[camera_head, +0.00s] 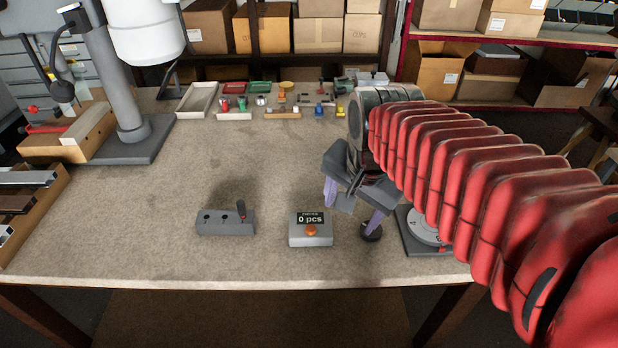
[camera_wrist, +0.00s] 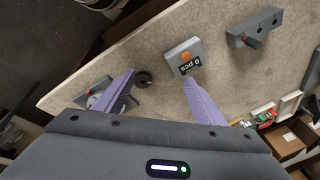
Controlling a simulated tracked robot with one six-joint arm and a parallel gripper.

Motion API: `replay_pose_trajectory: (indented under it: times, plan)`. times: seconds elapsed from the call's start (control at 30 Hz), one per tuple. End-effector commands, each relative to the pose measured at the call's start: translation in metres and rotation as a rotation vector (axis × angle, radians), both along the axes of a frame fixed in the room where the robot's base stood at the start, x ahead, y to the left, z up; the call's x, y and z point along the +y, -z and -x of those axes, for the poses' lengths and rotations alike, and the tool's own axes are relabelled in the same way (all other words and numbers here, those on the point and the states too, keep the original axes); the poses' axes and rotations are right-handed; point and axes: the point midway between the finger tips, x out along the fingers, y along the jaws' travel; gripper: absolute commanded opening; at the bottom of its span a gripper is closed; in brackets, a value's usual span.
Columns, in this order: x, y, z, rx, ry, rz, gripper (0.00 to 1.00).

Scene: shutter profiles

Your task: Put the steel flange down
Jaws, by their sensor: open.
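A small dark round piece (camera_head: 371,233), which I take to be the steel flange, rests on the bench beside the counter box. It also shows in the wrist view (camera_wrist: 144,80), between the lines of my fingers and nearer the left one. My gripper (camera_head: 352,213) is open above the bench, its purple fingers spread with nothing held between them. In the wrist view, the gripper (camera_wrist: 159,77) has its fingertips on either side of the dark piece. In the head view, one finger hangs just above or in front of the piece; I cannot tell if it touches.
A counter box (camera_head: 310,231) reading 0 pcs and a grey switch box (camera_head: 225,222) stand to the left. A grey plate with a silver disc (camera_head: 424,226) lies to the right, partly behind my arm. Trays and small parts line the back. The bench's middle left is clear.

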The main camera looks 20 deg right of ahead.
Motion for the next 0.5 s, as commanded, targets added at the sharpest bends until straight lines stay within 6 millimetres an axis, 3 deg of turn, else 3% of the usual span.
replay_pose_trajectory:
  times: [0.5]
  plan:
    - [0.043, 0.002, 0.062, -0.152, -0.787, 0.285, 0.64]
